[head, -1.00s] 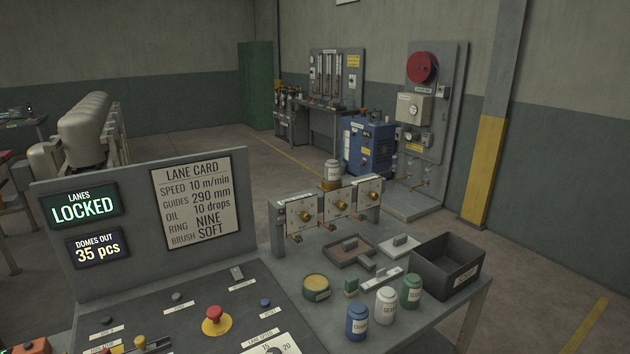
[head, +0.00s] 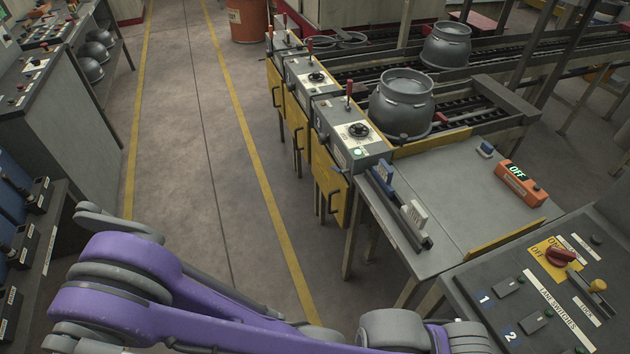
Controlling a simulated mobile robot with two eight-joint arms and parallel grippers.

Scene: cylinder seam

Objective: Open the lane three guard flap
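Three yellow guard flaps with dark handles hang on the aisle side of the lane control boxes: a near one (head: 330,182), a middle one (head: 297,122) and a far one (head: 274,88). All three hang upright and look shut. I cannot read a lane number on any of them. The near control box (head: 352,132) above its flap has a black knob, a red-tipped lever and a lit green button. A purple and grey arm of mine crosses the bottom of the view, below and in front of the flaps. Neither gripper shows.
Large grey pots (head: 402,105) stand on the roller lanes behind the boxes. A grey table (head: 460,190) with an orange "OFF" box (head: 521,184) is right of the near flap. A lane switch panel (head: 540,290) fills the lower right. The aisle floor (head: 190,130) left of the flaps is clear.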

